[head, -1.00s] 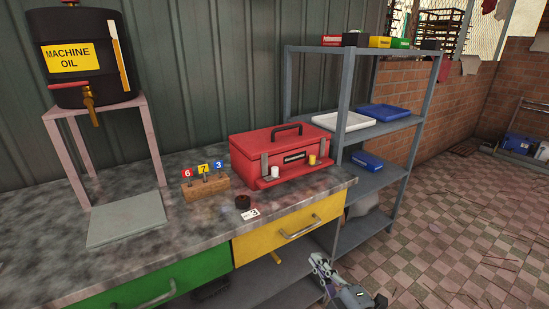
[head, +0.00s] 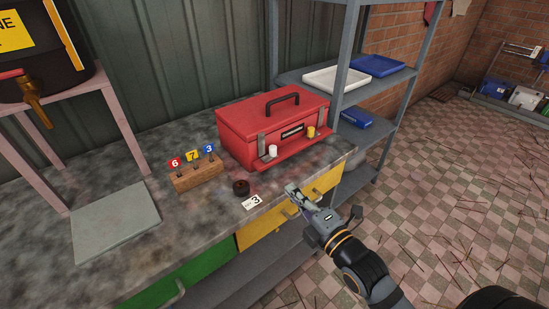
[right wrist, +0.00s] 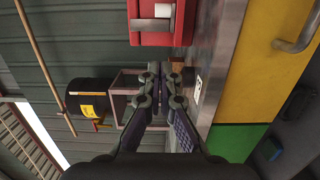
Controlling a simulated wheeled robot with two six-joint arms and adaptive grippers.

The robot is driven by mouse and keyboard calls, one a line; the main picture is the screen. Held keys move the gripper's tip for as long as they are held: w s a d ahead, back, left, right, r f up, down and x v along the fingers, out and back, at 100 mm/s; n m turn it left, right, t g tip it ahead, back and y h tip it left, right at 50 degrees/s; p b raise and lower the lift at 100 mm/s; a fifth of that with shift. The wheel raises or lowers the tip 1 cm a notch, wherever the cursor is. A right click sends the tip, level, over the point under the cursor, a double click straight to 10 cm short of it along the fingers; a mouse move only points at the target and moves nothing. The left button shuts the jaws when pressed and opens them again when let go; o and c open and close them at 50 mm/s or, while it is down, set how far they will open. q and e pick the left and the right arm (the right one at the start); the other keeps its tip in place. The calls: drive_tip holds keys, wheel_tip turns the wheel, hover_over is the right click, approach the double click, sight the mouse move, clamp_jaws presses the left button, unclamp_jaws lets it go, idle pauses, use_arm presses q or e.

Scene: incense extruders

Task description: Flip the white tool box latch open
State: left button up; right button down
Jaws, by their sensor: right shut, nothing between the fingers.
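The red tool box (head: 240,125) stands closed on the workbench in the head view, its black handle on the lid. Two latches show on its front: the white latch (head: 272,151) on the left and a yellow latch (head: 311,132) on the right. In the right wrist view the white latch (right wrist: 163,11) shows at the top edge, on the red box (right wrist: 140,24). My right gripper (head: 291,188) is shut and empty, in front of the bench edge, below and right of the white latch and apart from it. It also shows in the right wrist view (right wrist: 160,72). My left gripper is not in view.
A wooden block (head: 196,176) with numbered tags, a dark round piece (head: 241,188) and a card marked 3 (head: 252,202) lie on the bench before the box. A grey shelf with trays (head: 335,78) stands close right.

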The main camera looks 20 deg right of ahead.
sight(269, 154)
drive_tip(key=b+x, duration=0.3)
drive_tip(key=x, duration=0.6)
drive_tip(key=shift+w+r+b, duration=0.1)
drive_tip(key=shift+w+b, duration=0.25)
drive_tip(key=shift+b, duration=0.05)
drive_tip(key=w, duration=0.1)
drive_tip(key=w+d+p, duration=0.1)
drive_tip(key=w, duration=0.1)
drive_tip(key=shift+d, duration=0.2)
drive_tip(key=shift+w+d, duration=0.25)
drive_tip(key=shift+w, duration=0.1)
drive_tip(key=shift+d, duration=0.1)
